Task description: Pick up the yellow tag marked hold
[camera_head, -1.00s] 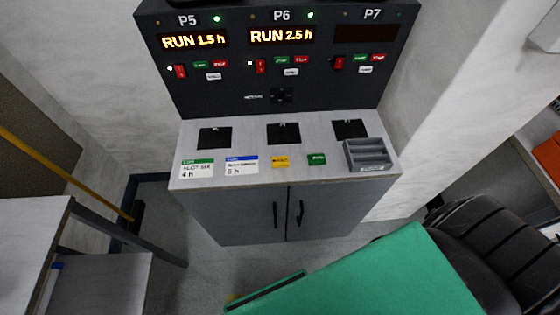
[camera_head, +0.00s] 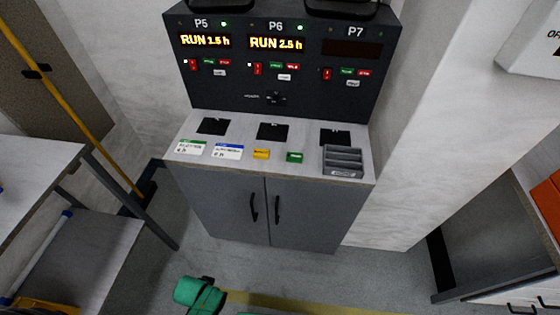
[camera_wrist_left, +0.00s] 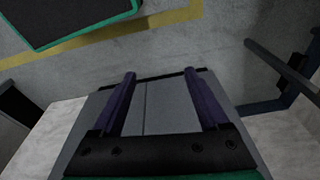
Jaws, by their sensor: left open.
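The yellow tag (camera_head: 261,154) lies flat on the light counter (camera_head: 180,128) of the cabinet, between a blue-edged white card (camera_head: 228,151) and a green tag (camera_head: 294,157). Its lettering is too small to read. My left gripper (camera_wrist_left: 160,72) shows in the left wrist view with its two dark purple fingers spread apart and nothing between them. Beyond the fingers is the grey cabinet front with its door seam. The yellow tag does not show in that view. Neither gripper shows in the head view.
A green-edged card (camera_head: 190,147) lies at the counter's left and a grey slotted rack (camera_head: 343,165) at its right. The dark panel (camera_head: 280,98) rises behind. A side table (camera_head: 40,165) stands at left, with a yellow pole (camera_head: 62,88). Floor in front is partly clear.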

